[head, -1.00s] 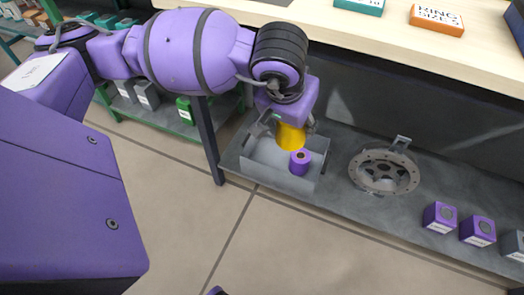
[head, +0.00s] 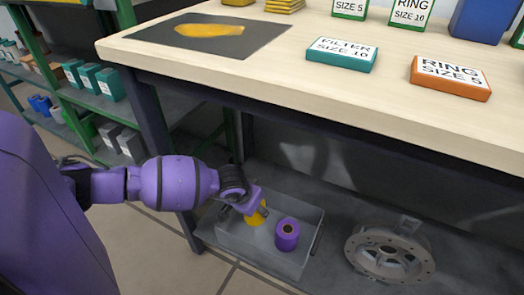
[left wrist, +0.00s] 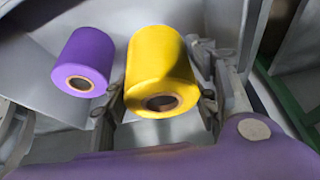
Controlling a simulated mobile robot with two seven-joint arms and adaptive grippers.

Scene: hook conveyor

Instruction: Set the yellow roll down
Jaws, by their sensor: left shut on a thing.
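The yellow roll (head: 257,217) is inside the grey bin (head: 262,262) on the low shelf, left of the purple roll (head: 287,238). My left gripper (head: 255,212) is shut on the yellow roll and reaches into the bin from above. In the left wrist view the yellow roll (left wrist: 160,68) sits between the gripper's fingers, with the purple roll (left wrist: 84,60) standing apart to its left. Whether the yellow roll touches the bin floor cannot be told. My right gripper is out of view.
A round metal flange (head: 390,255) lies on the shelf right of the bin. The wooden worktop (head: 230,55) overhangs the shelf and holds a teal box (head: 342,55), an orange box (head: 451,78) and a dark mat. A green rack (head: 70,95) with boxes stands at left.

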